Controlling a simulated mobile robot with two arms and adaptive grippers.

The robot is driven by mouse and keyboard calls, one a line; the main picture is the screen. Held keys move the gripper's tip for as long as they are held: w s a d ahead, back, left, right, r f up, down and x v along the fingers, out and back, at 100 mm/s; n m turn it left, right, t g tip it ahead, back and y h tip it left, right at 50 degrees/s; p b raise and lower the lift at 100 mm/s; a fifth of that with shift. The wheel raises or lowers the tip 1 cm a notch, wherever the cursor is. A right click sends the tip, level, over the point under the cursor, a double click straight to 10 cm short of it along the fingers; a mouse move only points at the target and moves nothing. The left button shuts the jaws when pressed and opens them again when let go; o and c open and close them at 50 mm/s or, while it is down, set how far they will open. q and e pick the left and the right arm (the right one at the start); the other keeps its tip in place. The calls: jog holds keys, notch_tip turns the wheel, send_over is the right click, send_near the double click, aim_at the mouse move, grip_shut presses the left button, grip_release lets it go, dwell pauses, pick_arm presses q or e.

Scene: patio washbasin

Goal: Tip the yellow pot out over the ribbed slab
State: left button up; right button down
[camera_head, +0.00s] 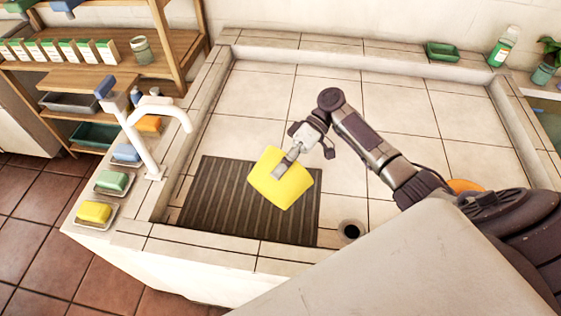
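The yellow pot (276,182) is in the middle of the head view, over the right part of the dark ribbed slab (215,205). It looks tilted, and its inside and opening are hidden from me. My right gripper (287,163) is at the pot's upper side, with a grey finger lying against the yellow wall; it appears shut on the pot. The pot seems held above the slab, but the height is hard to tell. No contents show on the bare part of the slab. My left gripper is not in view.
A white tap (158,116) stands at the basin's left rim. Soap dishes with a yellow bar (94,212) and a green bar (112,181) line that rim. A drain hole (350,231) lies right of the slab. The tiled basin floor behind is clear.

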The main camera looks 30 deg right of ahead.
jog(key=shift+r+h+p, duration=0.4)
jog(key=shift+h+p, duration=0.2)
jog(key=shift+h, duration=0.1)
notch_tip(320, 180, up, 3)
jog(key=t+h+p, duration=0.2)
jog(key=h+p, duration=0.3)
jog(key=p, duration=0.5)
jog(key=shift+r+h, duration=0.1)
jog(key=shift+h, duration=0.2)
jog(key=shift+t+h+p, duration=0.3)
jog(key=shift+t+p, duration=0.1)
jog(key=shift+r+h+p, duration=0.5)
jog(key=shift+h+p, duration=0.1)
jog(key=shift+p, duration=0.5)
jog(key=shift+t+h+b, duration=0.4)
jog(key=shift+t+h, duration=0.1)
jog(key=shift+h, duration=0.2)
jog(key=h, duration=0.1)
jog(key=r+t+h, duration=0.1)
jog(key=h, duration=0.1)
jog(key=shift+r+h, duration=0.3)
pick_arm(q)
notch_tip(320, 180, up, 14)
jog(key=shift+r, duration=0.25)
